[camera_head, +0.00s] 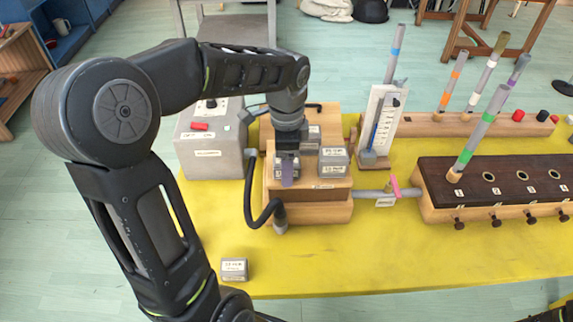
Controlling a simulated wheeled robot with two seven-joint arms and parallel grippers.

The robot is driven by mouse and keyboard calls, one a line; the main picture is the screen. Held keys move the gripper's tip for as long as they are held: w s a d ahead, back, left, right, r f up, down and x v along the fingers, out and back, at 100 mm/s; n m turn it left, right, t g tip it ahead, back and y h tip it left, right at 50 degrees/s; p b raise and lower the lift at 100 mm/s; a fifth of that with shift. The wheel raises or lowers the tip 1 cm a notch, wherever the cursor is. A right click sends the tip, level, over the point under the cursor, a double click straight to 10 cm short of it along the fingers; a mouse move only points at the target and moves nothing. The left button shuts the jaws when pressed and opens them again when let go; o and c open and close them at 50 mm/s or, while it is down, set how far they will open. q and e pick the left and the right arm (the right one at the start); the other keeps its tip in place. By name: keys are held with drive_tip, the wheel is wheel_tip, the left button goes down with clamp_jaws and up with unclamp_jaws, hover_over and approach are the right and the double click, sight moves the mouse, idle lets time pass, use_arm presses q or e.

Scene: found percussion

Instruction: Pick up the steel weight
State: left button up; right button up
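Grey metal-looking blocks with white labels are in view, and I cannot read which is the steel weight. One small labelled block (234,269) lies alone near the front left edge of the yellow table. More labelled blocks (333,163) sit on the wooden box at the table's left middle, just right of my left gripper. My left gripper (287,172) points down over this wooden box (312,211). Grey and purple parts show at its fingertips, and I cannot tell whether it holds anything.
A grey box with a red switch (211,151) stands left of the wooden box, with a black cable curving down. The yellow table (370,255) is clear in front.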

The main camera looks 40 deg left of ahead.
use_arm(q)
clamp_jaws()
idle(0.6)
